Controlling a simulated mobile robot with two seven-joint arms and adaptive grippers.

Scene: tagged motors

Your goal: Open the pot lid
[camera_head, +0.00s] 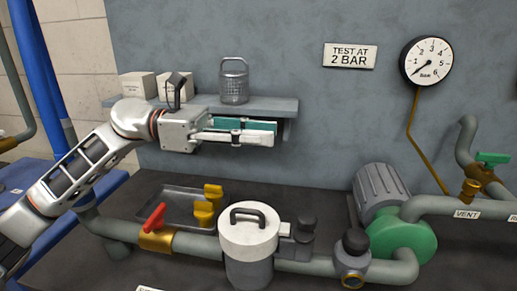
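A pot (249,270) stands at the lower middle of the head view, in the pipe run. Its pale round lid (249,236) sits on top, level and closed, with a dark arched handle (249,211). My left gripper (272,133) reaches in from the left, above and behind the lid in the picture, and points right. Its fingers look apart, with a teal pad showing between them, and nothing is held. It does not touch the lid or handle. My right gripper is not in view.
A shelf (282,104) behind my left gripper holds a mesh canister (234,82) and pale boxes (138,85). A red valve lever (154,217), a tray (172,205) with yellow parts, a black knob (355,241) and a green pump (402,240) surround the pot.

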